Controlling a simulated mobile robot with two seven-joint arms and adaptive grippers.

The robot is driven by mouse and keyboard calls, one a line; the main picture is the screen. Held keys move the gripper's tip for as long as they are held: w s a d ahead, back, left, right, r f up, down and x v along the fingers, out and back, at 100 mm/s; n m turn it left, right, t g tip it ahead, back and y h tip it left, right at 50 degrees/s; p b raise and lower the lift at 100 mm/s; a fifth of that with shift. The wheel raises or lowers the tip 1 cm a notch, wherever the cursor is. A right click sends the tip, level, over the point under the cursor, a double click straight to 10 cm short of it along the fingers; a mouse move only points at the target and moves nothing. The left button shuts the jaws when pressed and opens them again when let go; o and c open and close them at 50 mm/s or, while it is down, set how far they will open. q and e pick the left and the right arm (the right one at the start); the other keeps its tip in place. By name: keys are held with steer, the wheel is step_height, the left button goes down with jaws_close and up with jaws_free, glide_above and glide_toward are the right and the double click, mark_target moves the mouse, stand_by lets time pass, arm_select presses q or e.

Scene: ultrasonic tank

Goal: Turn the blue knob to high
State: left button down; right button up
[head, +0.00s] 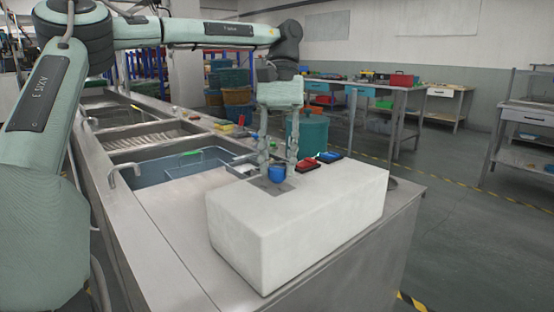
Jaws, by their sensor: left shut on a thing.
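The blue knob (277,174) stands on a grey plate on top of the white control box (325,212), near the box's far left end. My left gripper (278,166) reaches down from above with one finger on each side of the knob and is shut on it. The knob's front shows, but any pointer or high mark is too small to read. My right gripper is not in view.
A red rocker switch (308,165) and a blue rocker switch (329,157) sit close to the right of my left gripper's fingers. Left of the box is an open tank (150,174) with a metal rim. The steel counter (165,222) in front of the tank is clear.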

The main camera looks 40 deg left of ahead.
arm_select(q)
steer(key=shift+r+m, duration=0.1)
steer(key=shift+m, duration=0.4)
steer(key=c, duration=1.2)
jaws_free()
steer(key=v, duration=0.7)
steer(key=shift+w+d+r, duration=0.1)
steer(key=shift+w+r, duration=0.1)
steer(key=shift+f, duration=0.1)
